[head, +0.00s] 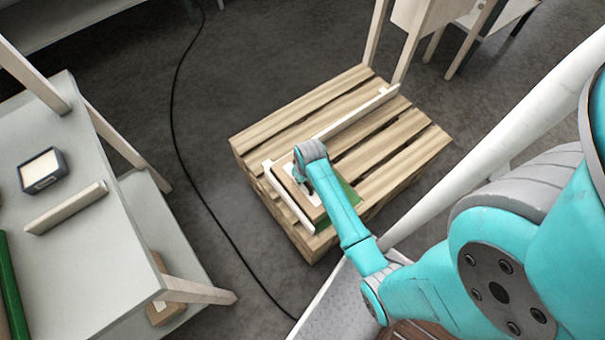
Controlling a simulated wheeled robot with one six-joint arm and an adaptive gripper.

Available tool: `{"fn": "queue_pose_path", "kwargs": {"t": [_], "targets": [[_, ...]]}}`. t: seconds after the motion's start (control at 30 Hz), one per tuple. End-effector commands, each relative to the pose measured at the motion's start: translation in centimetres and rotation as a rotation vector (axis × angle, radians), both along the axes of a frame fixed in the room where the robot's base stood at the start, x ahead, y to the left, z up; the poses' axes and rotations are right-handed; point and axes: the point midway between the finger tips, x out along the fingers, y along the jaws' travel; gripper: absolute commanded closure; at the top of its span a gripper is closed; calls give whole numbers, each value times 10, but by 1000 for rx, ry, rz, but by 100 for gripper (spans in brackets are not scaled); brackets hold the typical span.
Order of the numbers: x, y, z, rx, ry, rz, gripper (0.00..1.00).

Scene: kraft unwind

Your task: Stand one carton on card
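A brown carton (287,183) with a pale label is at the left front part of the slatted wooden pallet (372,128). The green card (346,190) shows beside and below my arm on the pallet, partly covered by the carton and arm. My gripper (304,188) points down at the carton, its wrist directly above it. The fingers are mostly hidden by the wrist, so I cannot tell whether they are closed on the carton. How far the carton's base lies on the card is also hidden.
White rails (357,112) run along and across the pallet beside the carton. A grey table (75,255) at left holds a dark box with a pale top (41,170), a pale bar (67,207) and a green roll (12,290). A black cable (176,130) crosses the floor.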

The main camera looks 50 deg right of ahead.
Motion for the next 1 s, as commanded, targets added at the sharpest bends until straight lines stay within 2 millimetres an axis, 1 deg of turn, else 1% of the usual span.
{"fn": "queue_pose_path", "kwargs": {"t": [0.13, 0.17, 0.2, 0.23, 0.27, 0.53, 0.67, 0.77, 1.0], "targets": [[0, 0, -2, 0, 0, 0, 100], [0, 0, -2, 0, 1, 0, 80], [0, 0, -2, 0, 1, 0, 70], [0, 0, -2, 0, 1, 0, 63], [0, 0, -2, 0, 0, 0, 60], [0, 0, -2, 0, 0, 0, 60], [0, 0, 5, -1, -2, 0, 60], [-2, 0, 18, -2, -3, 0, 60], [-9, 2, 66, -2, -3, 0, 60]]}}
